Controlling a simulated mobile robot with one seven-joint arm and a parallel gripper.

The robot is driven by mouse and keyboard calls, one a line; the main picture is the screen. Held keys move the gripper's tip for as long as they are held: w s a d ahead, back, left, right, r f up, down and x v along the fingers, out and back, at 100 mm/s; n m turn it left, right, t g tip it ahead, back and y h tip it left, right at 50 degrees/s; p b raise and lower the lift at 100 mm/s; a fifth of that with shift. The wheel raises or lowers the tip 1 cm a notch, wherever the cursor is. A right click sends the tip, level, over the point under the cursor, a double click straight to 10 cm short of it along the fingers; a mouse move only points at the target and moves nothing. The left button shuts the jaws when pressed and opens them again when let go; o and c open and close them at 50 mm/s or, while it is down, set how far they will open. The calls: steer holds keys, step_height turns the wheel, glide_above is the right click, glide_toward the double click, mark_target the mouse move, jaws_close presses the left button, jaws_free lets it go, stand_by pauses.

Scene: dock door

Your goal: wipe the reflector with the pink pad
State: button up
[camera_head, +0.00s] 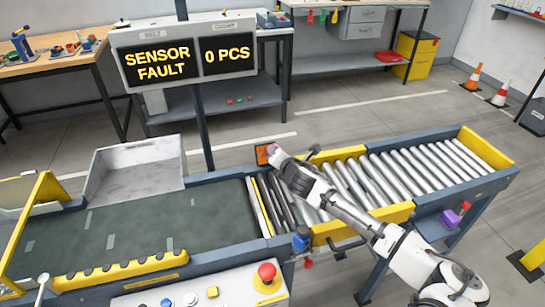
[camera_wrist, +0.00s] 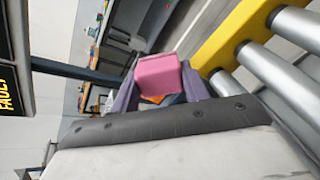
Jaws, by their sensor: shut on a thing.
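The pink pad (camera_wrist: 158,76) is a small block gripped between the purple fingers of my gripper (camera_wrist: 160,88) in the wrist view. In the head view my gripper (camera_head: 275,153) reaches over the far rail of the conveyor, and only a little pink shows at its tip. An orange reflector (camera_head: 263,155) stands at the far rail, just left of the gripper tip. I cannot tell whether the pad touches the reflector.
A sign (camera_head: 187,50) reads "SENSOR FAULT" and "0 PCS". A dark green belt (camera_head: 140,228) lies left of the metal rollers (camera_head: 400,165). A grey bin (camera_head: 135,172) stands behind the belt. A red button (camera_head: 267,274) is on the front panel. Yellow rails (camera_head: 375,218) edge the rollers.

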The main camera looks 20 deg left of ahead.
steer(key=shift+w+d, duration=0.1)
steer(key=shift+w, duration=0.1)
steer(key=shift+s, duration=0.1)
steer(key=shift+s+a, duration=0.65)
steer(key=shift+a, duration=0.35)
steer(key=shift+s+a, duration=0.7)
steer(key=shift+a, duration=0.25)
steer(key=shift+s+a, duration=0.65)
steer(key=shift+a, duration=0.35)
steer(key=shift+d, duration=0.1)
steer(key=shift+p+v, duration=0.45)
steer(key=shift+v, duration=2.6)
